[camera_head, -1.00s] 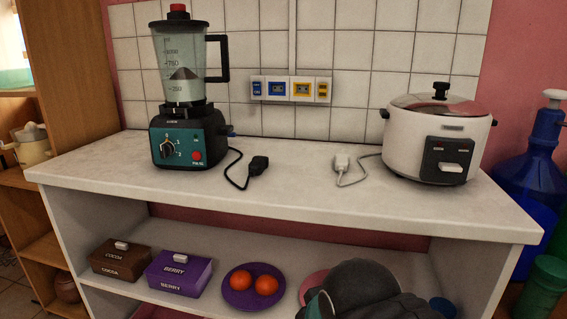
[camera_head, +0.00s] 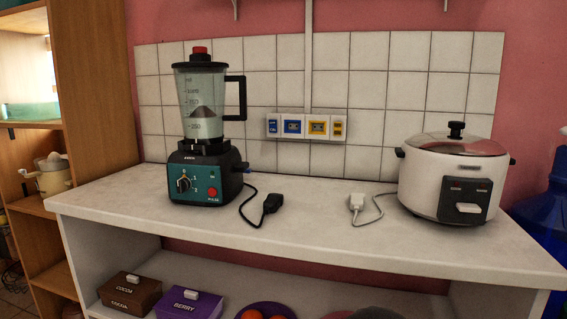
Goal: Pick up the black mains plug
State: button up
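The black mains plug (camera_head: 272,203) lies on the white counter (camera_head: 330,222), right of the blender, with its black cord curving back to the blender base. A white plug (camera_head: 356,203) lies further right, its cord running to the rice cooker. The blender (camera_head: 204,130) stands upright with a teal front and a red knob on its lid. A socket panel (camera_head: 306,126) with blue and yellow outlets is on the tiled wall behind.
The white rice cooker (camera_head: 447,180) stands at the counter's right. The lower shelf holds a brown cocoa box (camera_head: 130,293), a purple berry box (camera_head: 190,304) and a purple plate with orange fruit. The counter between and in front of the two plugs is clear.

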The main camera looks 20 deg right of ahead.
aim_at(273, 202)
jog(key=u, duration=1.6)
jog(key=i, duration=1.1)
jog(key=z, duration=2.75)
jog(key=k, duration=0.15)
jog(key=u, duration=0.2)
jog(key=i, duration=0.15)
jog(key=z, duration=0.05)
